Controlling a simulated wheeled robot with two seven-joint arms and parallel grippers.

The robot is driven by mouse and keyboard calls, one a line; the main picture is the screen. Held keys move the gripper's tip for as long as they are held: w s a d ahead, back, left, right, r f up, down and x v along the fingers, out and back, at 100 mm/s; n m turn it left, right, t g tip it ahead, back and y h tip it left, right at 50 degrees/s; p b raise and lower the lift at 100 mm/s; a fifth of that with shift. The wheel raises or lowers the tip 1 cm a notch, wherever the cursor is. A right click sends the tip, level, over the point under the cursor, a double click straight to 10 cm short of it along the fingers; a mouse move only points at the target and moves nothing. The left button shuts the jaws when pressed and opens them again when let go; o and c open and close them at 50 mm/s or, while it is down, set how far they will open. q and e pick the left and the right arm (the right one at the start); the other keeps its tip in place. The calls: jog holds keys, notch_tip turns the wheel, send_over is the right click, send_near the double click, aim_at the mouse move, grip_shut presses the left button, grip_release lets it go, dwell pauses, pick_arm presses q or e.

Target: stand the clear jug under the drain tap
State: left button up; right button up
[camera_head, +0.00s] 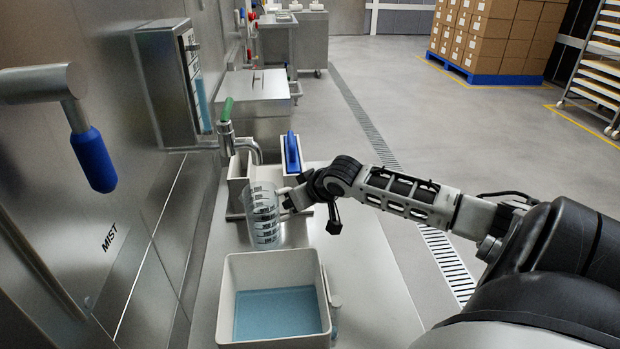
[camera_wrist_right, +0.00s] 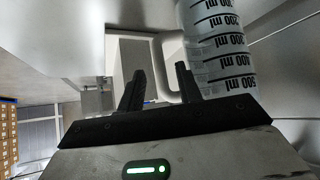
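The clear jug (camera_head: 263,217) with dark volume marks is upright over the steel bench, in front of the drain tap (camera_head: 227,128) with its green lever. The jug also shows at the upper right of the right wrist view (camera_wrist_right: 217,50), partly cut off. My right gripper (camera_head: 288,203) is at the jug's handle side. In the wrist view its two fingers (camera_wrist_right: 160,80) are apart, with the pale handle (camera_wrist_right: 161,62) between them and no clear grip on it. I cannot tell exactly how the jug's base meets the bench. My left gripper is not in view.
A white tub (camera_head: 272,258) with blue liquid stands nearer on the bench (camera_head: 372,290). A pale holder with a blue-topped item (camera_head: 292,152) stands behind the jug. A blue-handled lever (camera_head: 92,160) juts from the steel wall at left.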

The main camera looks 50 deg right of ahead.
pick_arm(q)
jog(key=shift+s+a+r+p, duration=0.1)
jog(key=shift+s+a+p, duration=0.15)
jog(key=shift+p, duration=0.7)
pick_arm(e)
jog(key=v, duration=0.9)
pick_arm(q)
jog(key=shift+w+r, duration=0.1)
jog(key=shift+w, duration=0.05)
